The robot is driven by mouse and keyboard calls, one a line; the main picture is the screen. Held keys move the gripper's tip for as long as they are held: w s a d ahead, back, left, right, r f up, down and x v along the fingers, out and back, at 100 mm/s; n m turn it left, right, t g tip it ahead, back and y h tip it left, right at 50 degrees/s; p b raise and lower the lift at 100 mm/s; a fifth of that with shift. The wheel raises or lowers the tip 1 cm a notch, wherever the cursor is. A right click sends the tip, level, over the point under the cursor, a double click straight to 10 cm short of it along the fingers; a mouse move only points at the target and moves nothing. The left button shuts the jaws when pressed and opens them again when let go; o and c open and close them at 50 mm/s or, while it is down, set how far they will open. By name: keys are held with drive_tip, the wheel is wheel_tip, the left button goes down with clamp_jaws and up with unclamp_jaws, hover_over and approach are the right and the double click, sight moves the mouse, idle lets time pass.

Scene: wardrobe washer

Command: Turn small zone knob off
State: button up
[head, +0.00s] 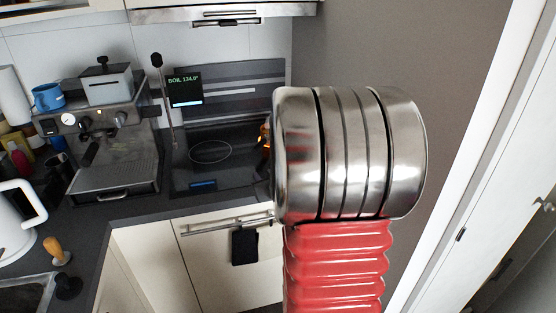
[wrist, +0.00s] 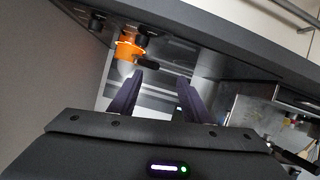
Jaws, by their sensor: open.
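In the wrist view a knob with a glowing orange ring (wrist: 129,51) shows beyond my fingertips, above and left of them. Dark knob-like parts stand close by, one dark knob (wrist: 141,38) just above right of the ring. I cannot tell from labels which is the small zone knob. My gripper (wrist: 160,79) is open and empty, its two dark fingers apart and apparently short of the ring. In the head view an orange glow (head: 266,132) shows at the cooktop's right edge, partly covered by my arm, which also hides my gripper.
The black cooktop (head: 182,180) has one outlined zone. A display (head: 185,90) reads "BOIL 134.0°". A coffee machine (head: 95,120) stands left of it. An oven handle with a dark towel (head: 245,246) is below the counter. A grey wall (head: 400,45) is on the right.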

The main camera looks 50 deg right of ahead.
drive_tip(key=s+d+f+m+t+h, duration=0.1)
drive_tip(key=s+d+f, duration=0.3)
drive_tip(key=s+d, duration=0.1)
drive_tip(key=s+d+f+m+t+h, duration=0.1)
drive_tip(key=s+d+f, duration=0.3)
drive_tip(key=d, duration=0.4)
drive_tip(key=shift+s+t+h, duration=0.5)
drive_tip(key=shift+s+t, duration=0.1)
drive_tip(key=shift+s, duration=0.1)
drive_tip(key=x, duration=1.4)
drive_tip(key=shift+a, duration=0.1)
drive_tip(key=shift+c, duration=0.2)
drive_tip(key=c, duration=1)
